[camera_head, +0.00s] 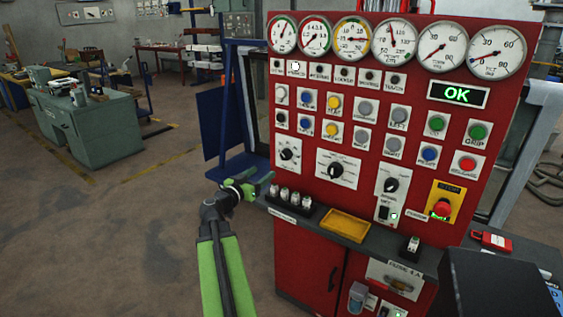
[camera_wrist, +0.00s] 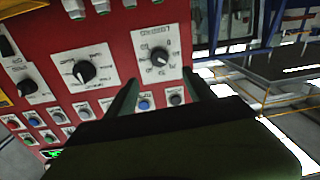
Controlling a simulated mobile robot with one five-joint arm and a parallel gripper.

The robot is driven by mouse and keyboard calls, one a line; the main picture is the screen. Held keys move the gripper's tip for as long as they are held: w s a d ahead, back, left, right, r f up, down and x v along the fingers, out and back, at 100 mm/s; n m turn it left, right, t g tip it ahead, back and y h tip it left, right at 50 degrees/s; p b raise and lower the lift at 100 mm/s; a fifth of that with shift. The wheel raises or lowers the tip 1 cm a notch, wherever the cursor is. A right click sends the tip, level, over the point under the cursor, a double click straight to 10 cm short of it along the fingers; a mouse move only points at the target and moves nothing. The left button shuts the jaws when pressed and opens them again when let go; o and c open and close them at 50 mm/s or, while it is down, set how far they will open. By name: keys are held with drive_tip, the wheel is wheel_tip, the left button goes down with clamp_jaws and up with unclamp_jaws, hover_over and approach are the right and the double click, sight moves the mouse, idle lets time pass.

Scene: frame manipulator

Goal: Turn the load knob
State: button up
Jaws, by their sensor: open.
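Three black rotary knobs on white plates sit in the middle of the red panel (camera_head: 423,75): a left knob (camera_head: 287,154), a middle knob (camera_head: 335,169) and a right knob (camera_head: 391,185). Their labels are too small to read surely, so I cannot tell which is the load knob. My gripper (camera_head: 270,184) is open and empty, in front of the panel's left edge, below the left knob. The wrist view shows the panel turned over; there the left knob (camera_wrist: 160,58) lies just beyond and between my two fingertips (camera_wrist: 160,79), apart from them.
Several push buttons and gauges cover the panel; a display (camera_head: 458,94) reads OK. A red emergency button (camera_head: 442,208) is at the right. Open floor lies left.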

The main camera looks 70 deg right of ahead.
sight(284, 156)
drive_tip(key=x, duration=1.4)
drive_tip(key=shift+d, duration=0.3)
